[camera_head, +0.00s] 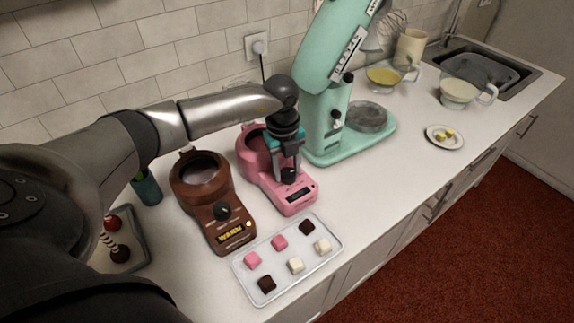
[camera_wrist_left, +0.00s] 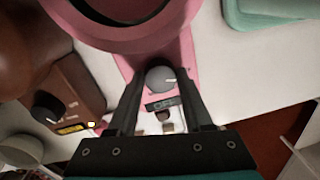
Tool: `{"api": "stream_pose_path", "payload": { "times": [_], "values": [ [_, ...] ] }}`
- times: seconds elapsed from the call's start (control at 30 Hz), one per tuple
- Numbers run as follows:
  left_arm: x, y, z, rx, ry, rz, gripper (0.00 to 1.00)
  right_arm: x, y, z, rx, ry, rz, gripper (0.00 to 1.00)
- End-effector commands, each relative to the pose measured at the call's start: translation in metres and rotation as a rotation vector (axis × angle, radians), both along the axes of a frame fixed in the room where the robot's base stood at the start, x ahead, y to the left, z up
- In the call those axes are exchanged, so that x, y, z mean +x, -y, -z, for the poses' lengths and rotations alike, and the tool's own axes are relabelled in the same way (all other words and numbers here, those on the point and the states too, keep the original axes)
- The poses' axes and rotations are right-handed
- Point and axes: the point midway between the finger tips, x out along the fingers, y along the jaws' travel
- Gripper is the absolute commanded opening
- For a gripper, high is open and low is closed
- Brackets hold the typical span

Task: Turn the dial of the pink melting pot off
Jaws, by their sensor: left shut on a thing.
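The pink melting pot (camera_head: 297,206) stands on the white counter, left of the mint stand mixer. Its round bowl (camera_wrist_left: 115,28) fills the top of the left wrist view. Its grey dial (camera_wrist_left: 160,79) has a pale pointer mark toward the right. The small display (camera_wrist_left: 161,104) below the dial appears to read OFF and is unlit. My left gripper (camera_head: 288,172) reaches down over the pot's front. In the left wrist view its two fingers (camera_wrist_left: 159,84) are shut on the dial from both sides. In the head view the gripper hides most of the dial. My right gripper is not seen.
A brown melting pot (camera_head: 205,196) with a lit yellow display stands close left of the pink one. A tray (camera_head: 279,283) of several small cubes lies in front. The mint stand mixer (camera_head: 326,116) stands close on the right. Free counter lies further right, before a butter plate (camera_head: 429,140).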

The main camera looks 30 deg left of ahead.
Motion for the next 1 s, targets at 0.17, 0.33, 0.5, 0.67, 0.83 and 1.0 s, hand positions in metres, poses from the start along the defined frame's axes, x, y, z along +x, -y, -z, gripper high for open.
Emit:
{"api": "stream_pose_path", "payload": {
  "times": [0.17,0.33,0.5,0.67,0.83,1.0],
  "values": [
    [0.002,0.0,-0.002,0.0,0.006,-0.017,0.0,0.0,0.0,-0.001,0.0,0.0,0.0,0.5],
    [0.002,0.0,-0.002,-0.001,0.007,-0.019,0.0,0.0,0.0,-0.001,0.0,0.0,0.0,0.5],
    [0.002,0.0,-0.002,-0.001,0.007,-0.018,0.52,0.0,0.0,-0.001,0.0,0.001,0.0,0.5],
    [0.001,0.0,-0.001,-0.001,0.004,-0.017,0.63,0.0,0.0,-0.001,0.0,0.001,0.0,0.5],
    [0.001,0.0,-0.001,0.001,0.003,-0.016,0.63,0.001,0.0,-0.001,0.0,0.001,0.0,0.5],
    [0.001,-0.001,-0.012,0.001,0.004,-0.015,0.63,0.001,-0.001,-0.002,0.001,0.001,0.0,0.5]
  ]
}}
